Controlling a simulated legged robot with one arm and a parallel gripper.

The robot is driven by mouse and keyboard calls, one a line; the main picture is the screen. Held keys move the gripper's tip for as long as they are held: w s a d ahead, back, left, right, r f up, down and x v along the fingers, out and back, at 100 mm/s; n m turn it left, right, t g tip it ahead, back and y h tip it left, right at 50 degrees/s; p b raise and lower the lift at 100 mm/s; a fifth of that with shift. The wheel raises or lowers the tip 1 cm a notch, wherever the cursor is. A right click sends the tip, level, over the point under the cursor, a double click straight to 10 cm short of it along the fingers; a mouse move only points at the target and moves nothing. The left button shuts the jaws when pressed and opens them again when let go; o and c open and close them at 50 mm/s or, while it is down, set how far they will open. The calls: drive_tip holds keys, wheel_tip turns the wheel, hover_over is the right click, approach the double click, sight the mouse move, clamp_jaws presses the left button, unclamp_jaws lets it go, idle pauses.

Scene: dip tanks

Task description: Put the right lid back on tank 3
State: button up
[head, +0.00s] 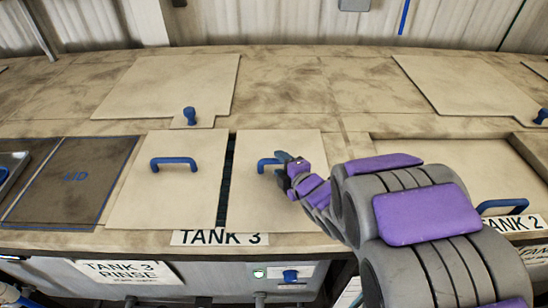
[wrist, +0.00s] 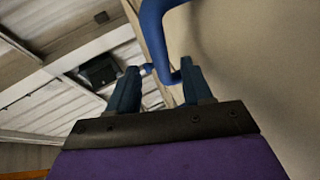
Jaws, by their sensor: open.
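The right lid (head: 275,205) is a beige panel with a blue bar handle (head: 264,164). It lies over tank 3, above the TANK 3 label (head: 218,238). The left lid (head: 160,200) lies beside it with its own blue handle (head: 174,162). A narrow dark gap (head: 226,185) runs between the two lids. My gripper (head: 283,160) is at the right lid's handle and hides its right end. In the wrist view the fingers (wrist: 161,70) are open, with part of the blue handle (wrist: 172,76) between or just beyond them; contact is unclear.
A dark panel outlined in blue (head: 60,195), lettered LID, is left of the left lid. Another beige lid (head: 170,85) with a blue knob (head: 190,116) lies behind. Tank 2's lid (head: 450,170) is at right, partly behind my arm.

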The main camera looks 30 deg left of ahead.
drive_tip(key=b+v, duration=0.1)
drive_tip(key=v, duration=0.2)
drive_tip(key=shift+s+d+r, duration=0.1)
drive_tip(key=shift+s+d, duration=0.05)
drive_tip(key=shift+d, duration=0.2)
drive_tip(key=shift+b+v, duration=0.75)
drive_tip(key=shift+s+r, duration=0.1)
